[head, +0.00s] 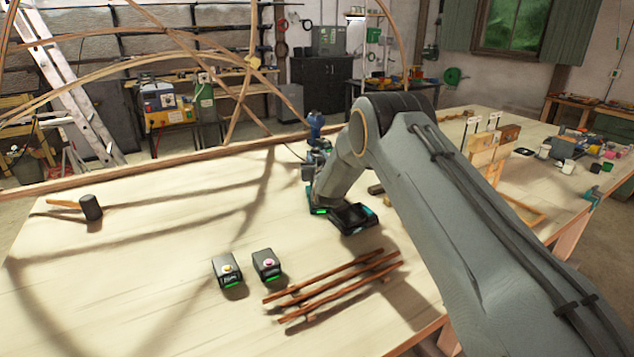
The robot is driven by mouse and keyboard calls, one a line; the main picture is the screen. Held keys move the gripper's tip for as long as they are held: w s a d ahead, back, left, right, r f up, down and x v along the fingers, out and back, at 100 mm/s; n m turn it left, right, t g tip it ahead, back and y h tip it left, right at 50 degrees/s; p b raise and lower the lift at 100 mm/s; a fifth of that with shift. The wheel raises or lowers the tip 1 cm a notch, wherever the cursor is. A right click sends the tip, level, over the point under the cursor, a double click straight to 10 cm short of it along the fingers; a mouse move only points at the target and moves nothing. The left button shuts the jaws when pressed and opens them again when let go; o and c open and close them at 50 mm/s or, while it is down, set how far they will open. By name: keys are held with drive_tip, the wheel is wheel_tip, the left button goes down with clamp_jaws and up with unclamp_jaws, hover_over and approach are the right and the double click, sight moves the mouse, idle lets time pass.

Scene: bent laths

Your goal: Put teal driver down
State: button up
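My arm reaches across the bench, and its wrist end, with my gripper (312,172), is at the middle of the table. The gripper's fingers are mostly hidden by the arm and too small to read. A teal and black piece with a green strip (318,210) shows just below the gripper. It may be the base of the teal driver, but I cannot tell whether it is held or touches the bench. Beside it on the right lies a black open tray with teal sides (353,217). A dark blue shape (315,126) rises above the wrist; I cannot tell what it belongs to.
Two black boxes with green strips (228,270) (268,264) stand in front. Several brown laths (335,287) lie to their right. A mallet (88,207) lies at left. A wooden jig (487,155) and small items stand at right. The left bench (130,290) is largely clear.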

drive_tip(key=shift+s+f, duration=0.1)
drive_tip(key=shift+f, duration=0.35)
clamp_jaws()
drive_tip(key=shift+r, duration=0.1)
wheel_tip(320, 180, up, 9)
drive_tip(key=b, duration=0.3)
drive_tip(key=shift+w+r+b, duration=0.2)
drive_tip(key=shift+r+b, duration=0.15)
drive_tip(key=shift+b, duration=0.25)
drive_tip(key=shift+r, duration=0.15)
